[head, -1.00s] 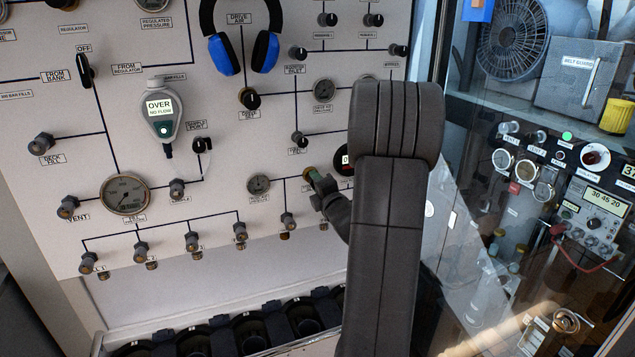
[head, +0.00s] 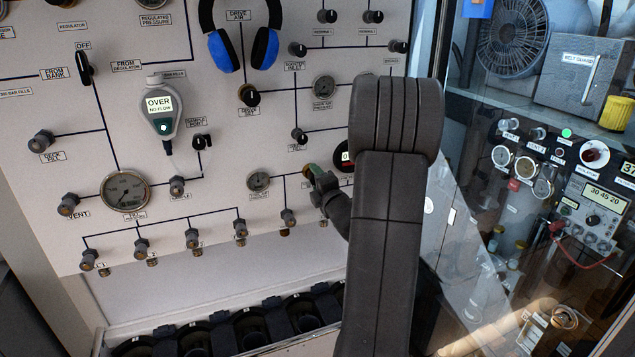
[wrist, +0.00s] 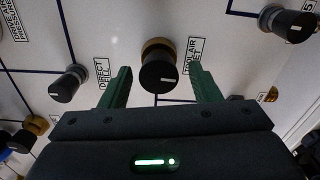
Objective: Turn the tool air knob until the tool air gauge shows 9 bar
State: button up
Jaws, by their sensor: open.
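The tool air knob (wrist: 158,72) is a black round knob with a white pointer mark and a brass collar, beside a label reading TOOL AIR SET in the wrist view. My gripper (wrist: 161,78) is open, its two green fingers on either side of the knob, with gaps to it visible.
Another black knob (wrist: 69,83) labelled DIRECT FILL is close to the left finger. A further knob (wrist: 287,22) is at the upper right. A dark round display (head: 345,157) is partly hidden by my arm. Blue headphones (head: 241,45) hang higher up.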

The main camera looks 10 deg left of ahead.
jog(key=b+v, duration=0.3)
jog(key=v, duration=1)
jog(key=shift+s+d, duration=0.25)
jog(key=shift+s, duration=0.1)
jog(key=shift+c, duration=0.3)
dwell(1.5)
